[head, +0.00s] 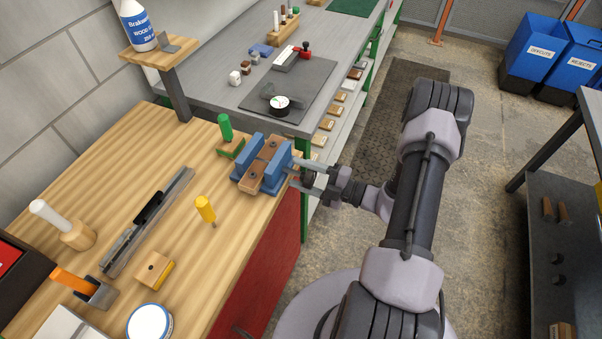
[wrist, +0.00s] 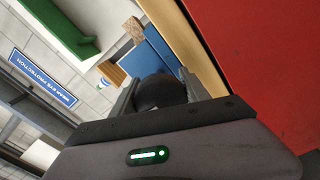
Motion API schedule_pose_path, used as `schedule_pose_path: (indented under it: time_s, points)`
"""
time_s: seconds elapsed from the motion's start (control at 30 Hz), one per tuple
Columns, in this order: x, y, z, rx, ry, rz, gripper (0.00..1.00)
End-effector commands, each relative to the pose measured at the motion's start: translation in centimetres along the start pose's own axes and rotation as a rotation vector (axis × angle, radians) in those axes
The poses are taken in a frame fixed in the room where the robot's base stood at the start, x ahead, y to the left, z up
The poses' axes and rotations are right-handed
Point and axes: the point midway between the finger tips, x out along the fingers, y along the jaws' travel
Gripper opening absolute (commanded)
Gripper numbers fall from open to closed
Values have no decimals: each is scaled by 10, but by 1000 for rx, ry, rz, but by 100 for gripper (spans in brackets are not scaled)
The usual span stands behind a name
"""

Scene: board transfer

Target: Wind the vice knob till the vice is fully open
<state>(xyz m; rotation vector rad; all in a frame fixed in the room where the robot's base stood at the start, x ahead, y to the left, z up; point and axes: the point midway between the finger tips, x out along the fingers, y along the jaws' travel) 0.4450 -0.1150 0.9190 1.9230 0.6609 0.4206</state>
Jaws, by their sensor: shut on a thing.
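My gripper (head: 308,181) is at the vice's right side, beyond the bench edge, shut on the dark vice knob. In the wrist view the round black knob (wrist: 161,92) sits between my fingers, with the blue vice body (wrist: 152,52) behind it. How far the vice jaws stand apart is hard to tell.
A red cabinet (head: 262,275) is below the bench edge; a grey table (head: 215,85) stands beyond.

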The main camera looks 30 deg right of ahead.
Motion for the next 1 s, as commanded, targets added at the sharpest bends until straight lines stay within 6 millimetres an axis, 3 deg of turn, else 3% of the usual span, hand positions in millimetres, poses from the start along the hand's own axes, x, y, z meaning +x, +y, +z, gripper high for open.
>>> schedule_pose_path:
  time_s: [0.03,0.07,0.17,0.67,0.77,1.0]
  points:
    - [0,-1,0,-1,1,-2,13]
    - [0,-1,0,-1,1,-2,56]
    - [0,-1,0,-1,1,-1,74]
    - [-6,0,0,1,-1,0,74]
    - [-23,2,0,2,-4,1,74]
    - [-92,2,0,0,-6,2,74]
